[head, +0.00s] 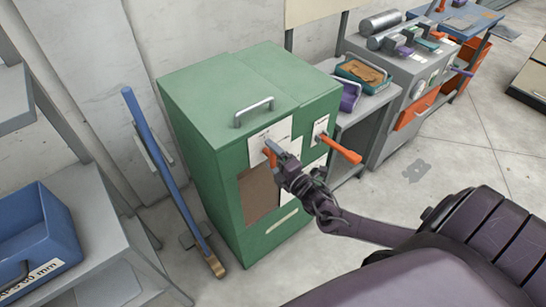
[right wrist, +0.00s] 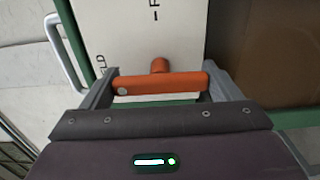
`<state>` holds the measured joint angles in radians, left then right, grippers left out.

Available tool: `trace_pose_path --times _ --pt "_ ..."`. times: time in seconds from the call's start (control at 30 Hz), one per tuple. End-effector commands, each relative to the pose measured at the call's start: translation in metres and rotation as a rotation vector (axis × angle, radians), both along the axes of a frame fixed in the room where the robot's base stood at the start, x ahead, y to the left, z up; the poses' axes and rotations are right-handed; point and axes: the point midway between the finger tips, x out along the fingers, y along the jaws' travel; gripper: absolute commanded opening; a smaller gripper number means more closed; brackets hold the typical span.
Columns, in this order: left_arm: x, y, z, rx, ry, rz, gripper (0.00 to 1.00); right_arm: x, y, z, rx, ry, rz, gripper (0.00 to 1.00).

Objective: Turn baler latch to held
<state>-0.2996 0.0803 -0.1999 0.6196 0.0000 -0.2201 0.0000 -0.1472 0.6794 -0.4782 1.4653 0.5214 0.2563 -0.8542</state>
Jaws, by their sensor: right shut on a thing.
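The green baler cabinet (head: 200,130) stands in the middle of the head view. On its front is a white label plate (head: 262,134) with the orange latch (head: 269,158). My right gripper (head: 274,152) is at this plate and partly covers the latch. In the right wrist view the orange latch bar (right wrist: 165,84) lies between the two grey fingers of my right gripper (right wrist: 158,88), shut on it. A white dot marks the bar's left end. The plate (right wrist: 135,35) shows letters ending in "LD" at left and part of another word at top. My left gripper is not in view.
A second orange handle (head: 340,148) sticks out right of the latch. A grey loop handle (head: 254,111) is on the cabinet top. Floor is open at right.

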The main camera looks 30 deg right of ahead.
Motion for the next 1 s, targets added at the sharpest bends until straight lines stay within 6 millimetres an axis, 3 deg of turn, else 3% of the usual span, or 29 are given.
trace_pose_path --times 0.23,0.27,0.4,0.67,1.0 --pt "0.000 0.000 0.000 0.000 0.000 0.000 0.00 0.000 0.000 -0.001 -0.007 0.001 0.000 0.61" --pt "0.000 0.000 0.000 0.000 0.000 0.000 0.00 0.000 -0.001 -0.001 -0.007 0.001 0.000 0.85" --pt "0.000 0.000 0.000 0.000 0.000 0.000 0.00 0.000 -0.001 -0.001 -0.006 0.002 0.000 1.00" --pt "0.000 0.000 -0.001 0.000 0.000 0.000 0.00 -0.003 -0.001 -0.001 -0.004 0.002 0.000 1.00" --pt "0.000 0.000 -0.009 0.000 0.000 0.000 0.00 -0.053 -0.004 -0.003 -0.004 0.006 0.002 1.00"
